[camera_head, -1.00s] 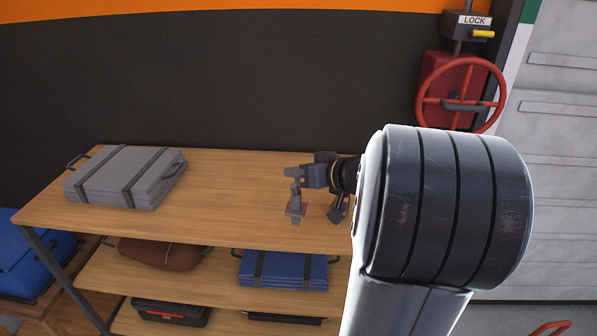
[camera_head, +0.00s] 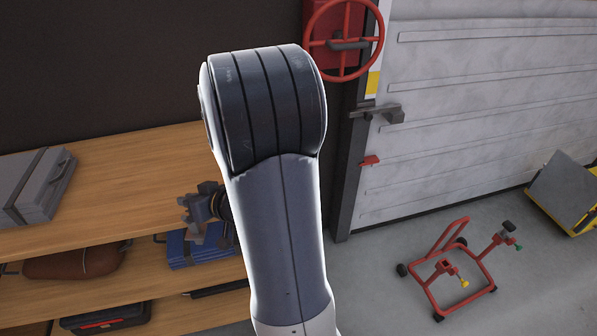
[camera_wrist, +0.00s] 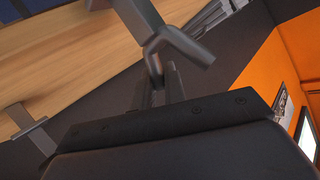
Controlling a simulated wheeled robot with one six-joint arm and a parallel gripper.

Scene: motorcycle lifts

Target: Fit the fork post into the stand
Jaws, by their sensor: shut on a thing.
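My own arm hides part of the wrist there. The red wheeled stand (camera_head: 441,261) is on the floor to the right, well apart from the gripper. It has a yellow knob at its near middle and a dark-topped upright with a green knob on its right side.
The wooden shelf unit (camera_head: 120,180) is at left, with a grey case (camera_head: 35,187) on top and a brown roll (camera_head: 72,263) and blue case (camera_head: 185,250) below. A red handwheel (camera_head: 342,38) is on the wall. A yellow-edged lift (camera_head: 565,190) stands far right. Floor around the stand is clear.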

